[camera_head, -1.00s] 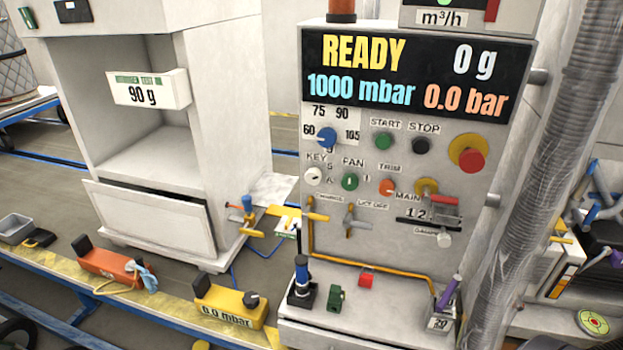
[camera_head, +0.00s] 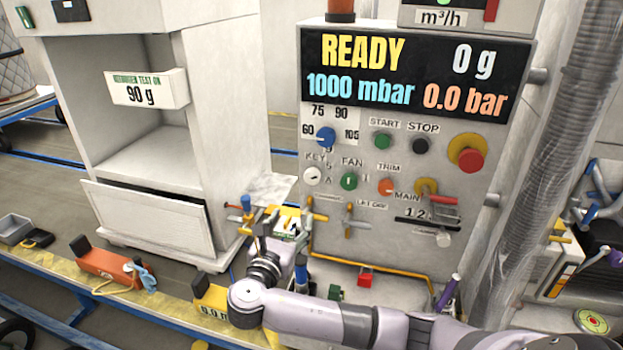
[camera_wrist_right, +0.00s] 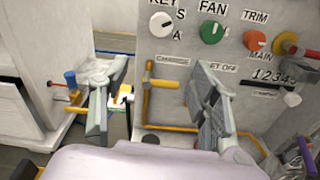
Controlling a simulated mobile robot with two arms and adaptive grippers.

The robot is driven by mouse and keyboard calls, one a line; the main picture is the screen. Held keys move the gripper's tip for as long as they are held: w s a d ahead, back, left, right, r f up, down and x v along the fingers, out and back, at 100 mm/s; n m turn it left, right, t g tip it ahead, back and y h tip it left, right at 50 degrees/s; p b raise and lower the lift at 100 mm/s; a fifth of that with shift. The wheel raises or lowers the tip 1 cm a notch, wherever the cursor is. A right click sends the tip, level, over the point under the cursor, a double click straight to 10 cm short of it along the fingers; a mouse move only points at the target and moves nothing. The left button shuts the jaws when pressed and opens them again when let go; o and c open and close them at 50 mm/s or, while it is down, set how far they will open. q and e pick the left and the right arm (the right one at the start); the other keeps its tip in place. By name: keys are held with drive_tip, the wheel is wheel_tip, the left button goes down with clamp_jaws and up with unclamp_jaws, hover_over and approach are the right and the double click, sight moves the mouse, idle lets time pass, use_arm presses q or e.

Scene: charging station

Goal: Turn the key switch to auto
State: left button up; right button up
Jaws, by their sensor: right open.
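The key switch (camera_head: 312,176) is a small round white knob under the word KEY on the left of the grey control panel (camera_head: 460,240). It also shows in the right wrist view (camera_wrist_right: 162,25), with letters S and A at its right; I cannot tell surely which letter its dark mark points to. My right gripper (camera_head: 283,232) is open and empty, below and to the left of the switch, apart from it. In the wrist view its two fingers (camera_wrist_right: 166,80) stand wide apart, with the switch above the gap between them. My left gripper is not in view.
A green FAN knob (camera_head: 349,181) and an orange TRIM knob (camera_head: 386,187) sit right of the key switch. A blue dial (camera_head: 326,137) is above. Yellow pipes and valve handles (camera_head: 357,226) lie below. A white cabinet (camera_head: 225,130) stands at left.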

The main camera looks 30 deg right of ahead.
sight(311, 180)
drive_tip(key=p+x, duration=0.1)
drive_tip(key=x, duration=0.5)
drive_tip(key=r+p+x, duration=0.1)
drive_tip(key=x, duration=0.4)
drive_tip(key=p+x, duration=0.1)
drive_tip(key=x, duration=0.5)
drive_tip(key=shift+w+d+r, duration=0.2)
drive_tip(key=shift+d, duration=0.1)
drive_tip(key=shift+c, duration=0.3)
drive_tip(key=shift+h, duration=0.3)
drive_tip(key=c, duration=1.1)
